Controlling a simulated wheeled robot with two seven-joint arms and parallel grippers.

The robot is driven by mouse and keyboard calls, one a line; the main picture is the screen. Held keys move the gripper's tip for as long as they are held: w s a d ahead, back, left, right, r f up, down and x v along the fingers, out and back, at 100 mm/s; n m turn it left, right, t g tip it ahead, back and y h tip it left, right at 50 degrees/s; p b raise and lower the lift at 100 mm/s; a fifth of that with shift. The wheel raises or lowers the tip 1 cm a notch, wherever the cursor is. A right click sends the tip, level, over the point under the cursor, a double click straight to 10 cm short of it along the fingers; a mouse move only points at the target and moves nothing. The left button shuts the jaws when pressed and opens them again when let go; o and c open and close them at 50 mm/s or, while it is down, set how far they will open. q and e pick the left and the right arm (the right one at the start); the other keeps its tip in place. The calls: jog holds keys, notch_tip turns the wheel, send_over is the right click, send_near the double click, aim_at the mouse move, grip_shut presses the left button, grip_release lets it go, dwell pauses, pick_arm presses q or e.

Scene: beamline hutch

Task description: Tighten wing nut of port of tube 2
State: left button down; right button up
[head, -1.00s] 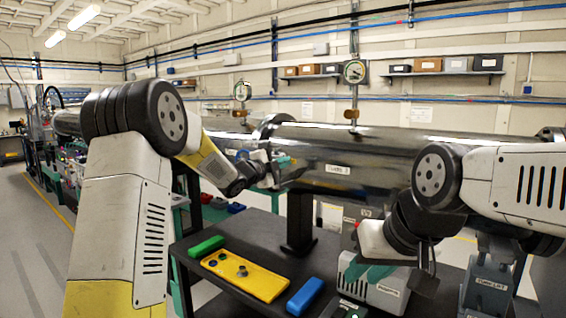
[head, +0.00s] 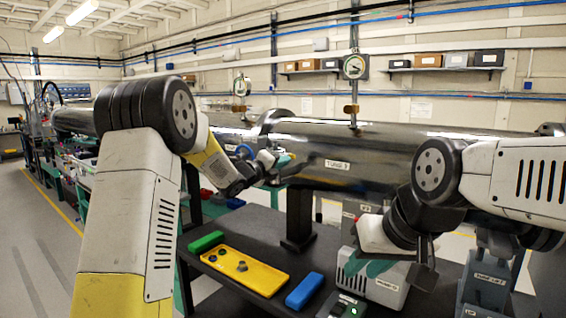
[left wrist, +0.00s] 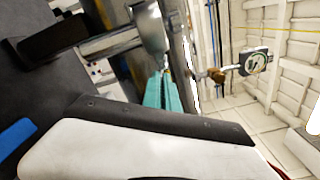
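A large shiny steel tube (head: 400,150) runs across the head view. Its small label (head: 337,164) is hard to read, so I cannot tell which tube number it bears. My left gripper (head: 283,160) is in front of the tube, left of the label, near a flange. Its teal fingers (left wrist: 166,92) lie close side by side in the left wrist view, by a grey metal part (left wrist: 150,28). Whether they pinch anything is unclear. My right gripper (head: 385,268) hangs low over the dark table, partly hidden by its own wrist. No wing nut can be made out clearly.
A dark table (head: 262,226) holds a green block (head: 206,242), a yellow tray (head: 244,270) with dark round parts, a blue block (head: 305,291) and a grey pump-like unit (head: 376,286). A dial gauge (head: 354,66) stands above the tube; it also shows in the left wrist view (left wrist: 256,62).

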pick_arm(q)
jog(key=shift+f+m, duration=0.25)
jog(key=shift+m, duration=0.25)
jog(key=c, duration=1.9)
grip_release()
jog(key=shift+r, duration=0.1)
jog(key=v, duration=0.8)
